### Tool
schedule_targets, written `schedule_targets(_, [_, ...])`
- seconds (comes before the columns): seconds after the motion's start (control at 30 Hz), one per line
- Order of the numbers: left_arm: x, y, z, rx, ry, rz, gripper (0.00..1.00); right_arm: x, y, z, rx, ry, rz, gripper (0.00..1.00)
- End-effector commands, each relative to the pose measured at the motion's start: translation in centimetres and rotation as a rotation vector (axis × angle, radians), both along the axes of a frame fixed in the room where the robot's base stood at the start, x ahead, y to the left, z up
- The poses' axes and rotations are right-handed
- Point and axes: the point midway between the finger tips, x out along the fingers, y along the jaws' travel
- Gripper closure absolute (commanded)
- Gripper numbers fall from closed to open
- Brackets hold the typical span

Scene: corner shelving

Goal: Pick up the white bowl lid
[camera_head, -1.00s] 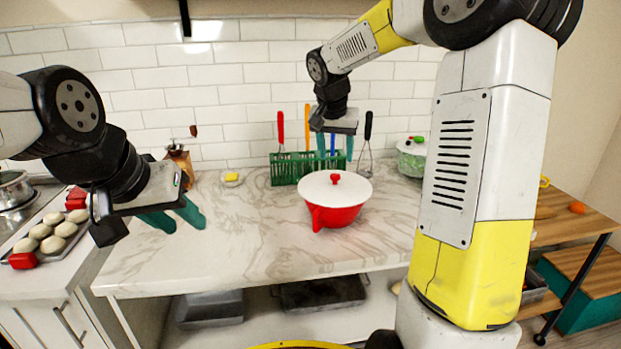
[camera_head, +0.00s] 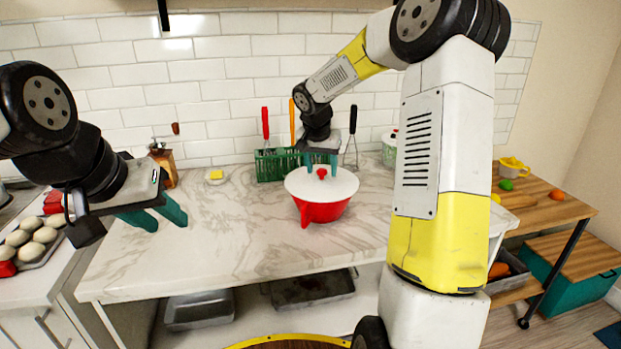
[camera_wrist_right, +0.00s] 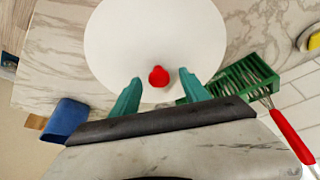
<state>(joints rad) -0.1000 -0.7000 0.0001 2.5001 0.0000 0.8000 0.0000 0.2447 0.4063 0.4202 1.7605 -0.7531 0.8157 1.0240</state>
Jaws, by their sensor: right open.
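The white bowl lid (camera_head: 321,186) with a red knob (camera_head: 321,173) sits on a red bowl (camera_head: 322,211) on the marble counter. In the right wrist view the lid (camera_wrist_right: 150,45) is a white disc with its red knob (camera_wrist_right: 158,76) near the fingertips. My right gripper (camera_head: 320,165) points down just above the back part of the lid. Its teal fingers (camera_wrist_right: 158,82) are open, one on each side of the knob, and I cannot tell whether they touch it. My left gripper (camera_head: 158,218) is over the counter's left part, its two teal fingers apart and empty.
A green rack (camera_head: 272,165) with utensils stands behind the bowl. A yellow item on a small dish (camera_head: 216,176) and a wooden grinder (camera_head: 163,163) are at the back left. A green pot (camera_head: 389,150) is at the back right. The counter's front middle is clear.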

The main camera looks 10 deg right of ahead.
Motion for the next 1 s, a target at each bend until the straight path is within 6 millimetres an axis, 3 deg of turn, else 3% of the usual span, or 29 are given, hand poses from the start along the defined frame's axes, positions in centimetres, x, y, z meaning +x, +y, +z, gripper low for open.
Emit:
schedule_targets(0.07, [0.0,0.0,0.0,0.0,0.0,0.0,0.64,0.0,0.0,0.0,0.0,0.0,0.0,0.51])
schedule_targets(0.3, [0.0,0.0,0.0,0.0,0.0,0.0,0.64,0.0,0.0,0.0,0.0,0.0,0.0,0.98])
schedule_targets(0.33, [0.0,0.0,0.0,0.0,0.0,0.0,0.64,0.0,0.0,0.0,0.0,0.0,0.0,1.0])
schedule_targets(0.73, [0.0,0.0,0.0,0.0,0.0,0.0,0.64,0.0,0.0,0.5,0.0,-0.001,-0.001,1.0])
schedule_targets(1.0, [0.0,0.0,0.0,0.0,0.0,0.0,0.64,0.0,0.0,3.5,0.0,-0.003,-0.001,1.0])
